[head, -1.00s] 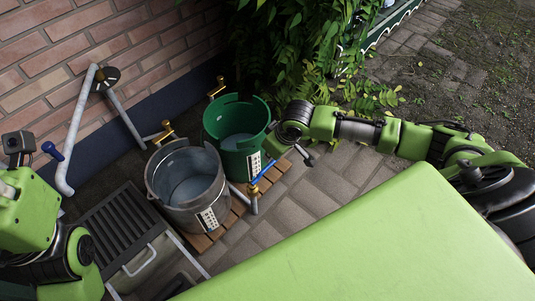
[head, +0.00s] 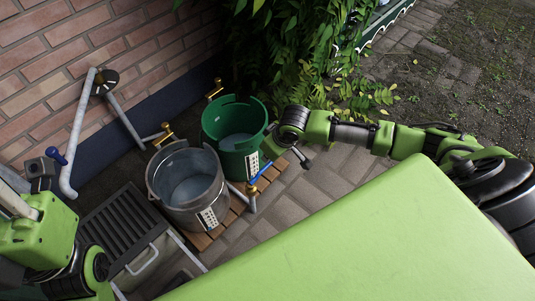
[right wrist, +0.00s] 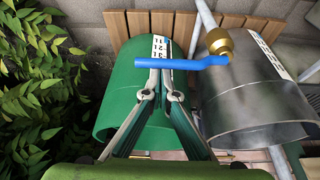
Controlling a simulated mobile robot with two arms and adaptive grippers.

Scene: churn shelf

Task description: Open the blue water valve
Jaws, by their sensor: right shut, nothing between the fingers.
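The blue water valve has a blue lever (head: 260,173) on a brass fitting, at the end of a grey pipe in front of the buckets. In the right wrist view the blue lever (right wrist: 198,62) lies crosswise from the brass fitting (right wrist: 220,42). My right gripper (head: 269,152) is shut and empty, just above the lever in the head view. In the right wrist view its fingertips (right wrist: 166,64) meet at the lever's left part; I cannot tell whether they touch it. My left arm is at the lower left; its fingertips do not show.
A green bucket (head: 225,113) and a metal bucket (head: 157,193) stand on a wooden slatted base (head: 281,165). Another blue handle (head: 56,155) is at the left pipe (head: 77,135). A drain grate (head: 120,225) lies at left. Leafy plants (head: 295,60) hang behind; paving at right is open.

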